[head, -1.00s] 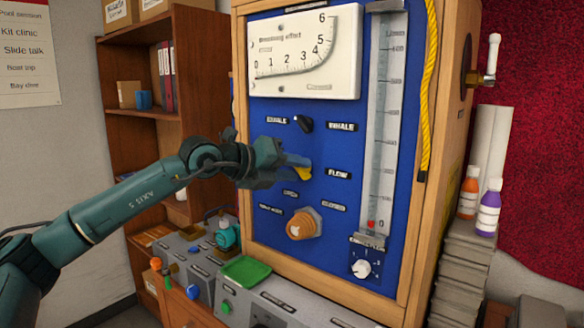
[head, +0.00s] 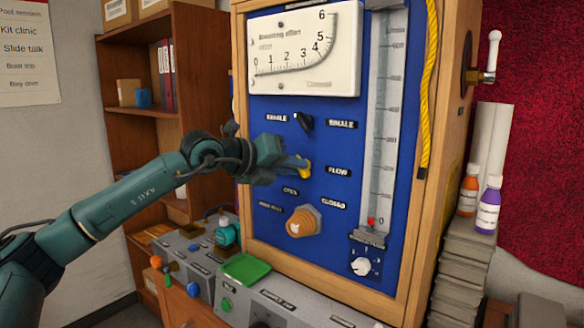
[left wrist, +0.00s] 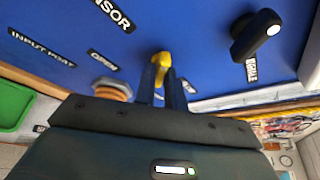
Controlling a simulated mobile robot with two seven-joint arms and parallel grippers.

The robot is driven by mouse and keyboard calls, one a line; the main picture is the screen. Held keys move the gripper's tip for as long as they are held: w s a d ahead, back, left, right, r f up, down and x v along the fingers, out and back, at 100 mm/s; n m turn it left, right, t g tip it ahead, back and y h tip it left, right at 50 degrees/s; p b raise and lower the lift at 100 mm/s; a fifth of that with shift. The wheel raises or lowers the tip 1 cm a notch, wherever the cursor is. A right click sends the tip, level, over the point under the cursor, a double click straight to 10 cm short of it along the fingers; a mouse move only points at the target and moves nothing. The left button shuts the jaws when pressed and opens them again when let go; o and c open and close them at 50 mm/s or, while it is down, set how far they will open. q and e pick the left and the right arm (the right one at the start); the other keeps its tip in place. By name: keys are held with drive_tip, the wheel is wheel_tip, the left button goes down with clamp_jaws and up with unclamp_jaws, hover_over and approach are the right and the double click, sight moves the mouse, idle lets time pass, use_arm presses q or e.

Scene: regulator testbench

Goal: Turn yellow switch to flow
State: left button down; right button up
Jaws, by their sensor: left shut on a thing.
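The yellow switch (head: 305,170) sits on the blue panel (head: 350,120), just left of the FLOW label (head: 338,171). My left gripper (head: 296,163) reaches it from the left, and its fingers are shut on the switch. In the left wrist view the yellow switch (left wrist: 161,60) shows between and beyond the tips of the two dark fingers (left wrist: 162,80). Part of the switch is hidden by the fingers. My right gripper is in neither view.
A black knob (head: 304,122) is above the switch, between the EXHALE and INHALE labels. An orange knob (head: 303,222) is below it. A flow tube (head: 384,130) stands at right. Grey boxes and a green tray (head: 245,269) lie below the panel.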

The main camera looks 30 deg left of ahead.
use_arm(q)
drive_tip(key=m+y+b, duration=0.2)
drive_tip(key=m, duration=0.2)
drive_tip(key=m+y+b, duration=0.2)
drive_tip(key=m+y, duration=0.1)
drive_tip(key=d+m+y+b, duration=0.1)
drive_tip(key=m+y+b, duration=0.1)
drive_tip(key=m, duration=0.2)
drive_tip(key=shift+f+m+t+y+b, duration=0.1)
drive_tip(key=shift+m+t+y+b, duration=0.2)
drive_tip(key=shift+y+b, duration=0.1)
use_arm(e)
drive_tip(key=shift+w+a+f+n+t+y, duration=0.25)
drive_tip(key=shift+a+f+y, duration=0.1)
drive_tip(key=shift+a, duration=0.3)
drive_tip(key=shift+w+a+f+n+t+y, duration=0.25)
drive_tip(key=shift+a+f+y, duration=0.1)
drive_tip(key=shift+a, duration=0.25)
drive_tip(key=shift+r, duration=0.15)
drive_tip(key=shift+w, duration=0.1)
use_arm(q)
drive_tip(key=c, duration=1.5)
unclamp_jaws()
drive_tip(key=shift+o, duration=0.2)
